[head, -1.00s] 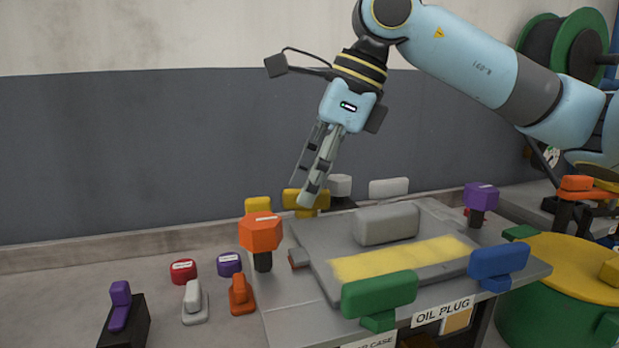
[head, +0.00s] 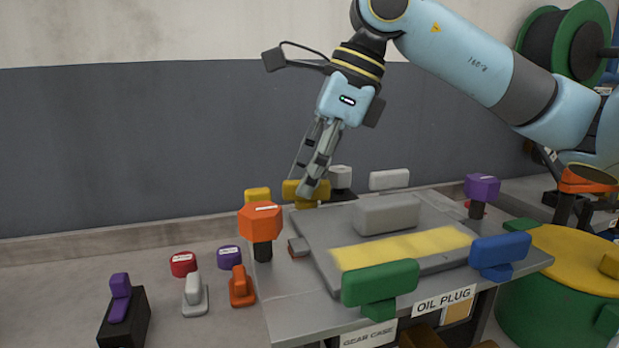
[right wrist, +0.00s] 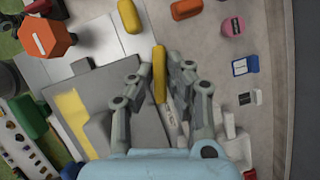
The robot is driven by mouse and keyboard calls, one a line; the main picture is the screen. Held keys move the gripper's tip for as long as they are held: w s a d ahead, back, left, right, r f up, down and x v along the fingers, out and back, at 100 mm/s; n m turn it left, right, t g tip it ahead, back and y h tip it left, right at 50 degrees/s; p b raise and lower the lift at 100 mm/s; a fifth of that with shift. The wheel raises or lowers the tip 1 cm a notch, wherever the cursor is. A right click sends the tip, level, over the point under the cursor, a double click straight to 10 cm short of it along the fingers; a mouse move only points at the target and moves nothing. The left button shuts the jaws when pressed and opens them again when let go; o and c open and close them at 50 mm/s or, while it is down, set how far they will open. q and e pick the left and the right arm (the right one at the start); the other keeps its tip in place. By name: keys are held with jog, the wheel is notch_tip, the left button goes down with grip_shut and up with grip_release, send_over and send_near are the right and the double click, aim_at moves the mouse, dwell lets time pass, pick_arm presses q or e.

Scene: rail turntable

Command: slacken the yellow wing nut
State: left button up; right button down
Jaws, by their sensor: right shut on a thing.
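The yellow wing nut (head: 291,189) stands at the back left edge of the grey machine top in the head view. My right gripper (head: 309,188) reaches down to it from above, and its fingers hide part of it. In the right wrist view the nut shows as a long yellow bar (right wrist: 159,72) between the two fingers. The right gripper (right wrist: 161,75) is shut on this bar. My left gripper is in neither view.
A second yellow piece (head: 257,195) and an orange knob (head: 261,219) stand close on the left. A grey block (head: 387,215) lies to the right. Green (head: 380,283) and blue (head: 499,250) handles line the front. Several loose knobs lie at the left.

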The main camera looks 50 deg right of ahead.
jog(key=shift+w+f+n+y+b, duration=0.1)
jog(key=shift+f+n+y+b, duration=0.2)
jog(key=shift+n+b, duration=0.7)
jog(key=shift+r+n+g+b, duration=0.25)
jog(key=shift+n+g+b, duration=0.1)
jog(key=shift+n, duration=0.15)
jog(key=c, duration=1.3)
grip_release()
jog(key=shift+d+r, duration=0.1)
jog(key=shift+r, duration=0.1)
jog(key=v, duration=1.1)
jog(key=shift+d+r, duration=0.15)
jog(key=shift+r, duration=0.15)
